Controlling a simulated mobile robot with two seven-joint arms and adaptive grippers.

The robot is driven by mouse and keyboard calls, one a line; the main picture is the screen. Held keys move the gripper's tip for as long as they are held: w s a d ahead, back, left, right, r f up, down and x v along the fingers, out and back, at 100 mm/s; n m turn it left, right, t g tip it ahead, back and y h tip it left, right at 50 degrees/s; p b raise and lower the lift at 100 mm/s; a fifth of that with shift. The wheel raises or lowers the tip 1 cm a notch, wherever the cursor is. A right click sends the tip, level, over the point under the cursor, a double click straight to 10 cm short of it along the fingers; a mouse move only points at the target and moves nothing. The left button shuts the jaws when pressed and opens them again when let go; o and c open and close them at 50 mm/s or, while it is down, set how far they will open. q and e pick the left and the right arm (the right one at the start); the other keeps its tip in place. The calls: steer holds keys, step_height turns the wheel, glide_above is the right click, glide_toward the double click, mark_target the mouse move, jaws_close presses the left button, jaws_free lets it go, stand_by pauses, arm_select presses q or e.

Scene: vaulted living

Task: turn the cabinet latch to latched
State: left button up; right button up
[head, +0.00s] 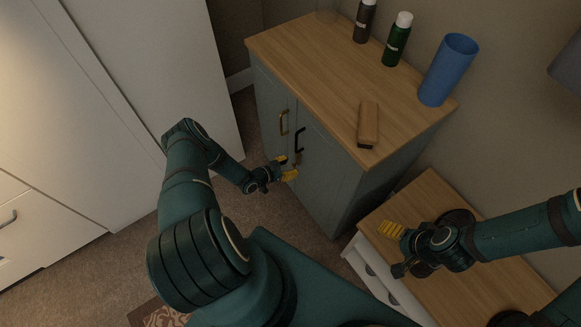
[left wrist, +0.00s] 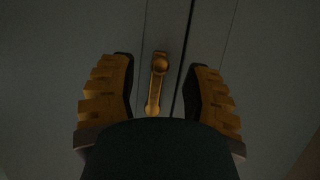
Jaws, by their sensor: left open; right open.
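The grey-blue cabinet (head: 325,188) has two doors and a wooden top. The brass latch (left wrist: 158,82) shows in the left wrist view, with a round pivot at its upper part and an arm hanging almost straight down, slightly tilted. It lies just left of the dark gap between the doors. My left gripper (head: 287,171) is open at the cabinet front, below the door handles. In the left wrist view its yellow fingers stand on either side of the latch, with space on both sides. My right gripper (head: 396,249) is open and empty above the low wooden-topped unit.
On the cabinet top stand a dark bottle (head: 364,22), a green bottle (head: 396,42) and a blue cup (head: 447,70); a wooden block (head: 368,124) lies there. Carpet is clear left of the cabinet.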

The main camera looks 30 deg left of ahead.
arm_select(q)
steer(key=shift+w+d+f, duration=0.2)
steer(key=shift+w, duration=0.2)
jaws_close()
steer(key=shift+d+r, duration=0.1)
